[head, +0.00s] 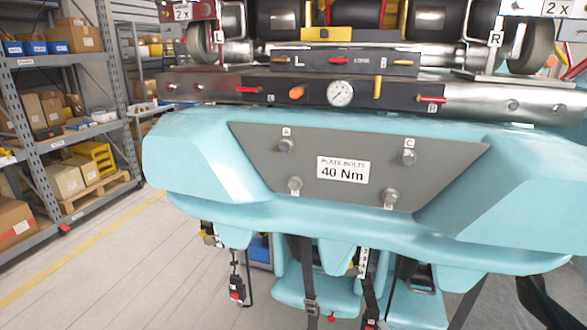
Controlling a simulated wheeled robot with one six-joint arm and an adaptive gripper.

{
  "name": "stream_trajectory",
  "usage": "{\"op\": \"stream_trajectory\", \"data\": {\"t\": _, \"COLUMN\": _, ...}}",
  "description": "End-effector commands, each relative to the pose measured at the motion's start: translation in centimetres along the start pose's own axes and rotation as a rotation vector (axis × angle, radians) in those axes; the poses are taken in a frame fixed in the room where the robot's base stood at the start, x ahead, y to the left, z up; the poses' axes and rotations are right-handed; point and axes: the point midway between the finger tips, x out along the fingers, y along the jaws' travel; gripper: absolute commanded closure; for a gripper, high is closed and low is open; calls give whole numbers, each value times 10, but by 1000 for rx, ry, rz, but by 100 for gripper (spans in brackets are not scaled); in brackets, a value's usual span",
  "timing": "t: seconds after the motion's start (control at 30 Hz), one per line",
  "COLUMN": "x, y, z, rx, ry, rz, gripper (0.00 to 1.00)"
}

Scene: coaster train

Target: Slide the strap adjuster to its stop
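Several dark straps hang below the teal coaster car body (180,165), near the teal seats (290,292). One strap (306,262) at the bottom middle carries a small dark buckle-like piece (311,307), which may be the strap adjuster; its stop cannot be made out. A second strap (370,298) hangs to its right, beside a small white marked strip (363,262). A buckle with a red part (237,292) hangs further left. My gripper is not in view.
A grey plate (250,150) with bolts and a "40 Nm" label (342,171) fronts the car. Above are a dark bar with a gauge (341,93) and wheels (208,42). Shelves with boxes (60,90) stand left. Floor (110,270) at lower left is clear.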

Motion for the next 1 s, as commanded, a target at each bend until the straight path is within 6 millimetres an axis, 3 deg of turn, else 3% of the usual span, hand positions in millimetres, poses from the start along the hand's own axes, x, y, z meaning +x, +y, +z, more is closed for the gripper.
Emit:
{"op": "stream_trajectory", "data": {"t": 0.2, "x": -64, "y": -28, "z": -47, "rx": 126, "ry": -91, "rz": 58, "gripper": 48}}
{"op": "stream_trajectory", "data": {"t": 0.43, "x": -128, "y": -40, "z": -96, "rx": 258, "ry": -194, "rz": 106, "gripper": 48}}
{"op": "stream_trajectory", "data": {"t": 0.73, "x": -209, "y": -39, "z": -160, "rx": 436, "ry": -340, "rz": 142, "gripper": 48}}
{"op": "stream_trajectory", "data": {"t": 1.0, "x": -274, "y": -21, "z": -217, "rx": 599, "ry": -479, "rz": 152, "gripper": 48}}
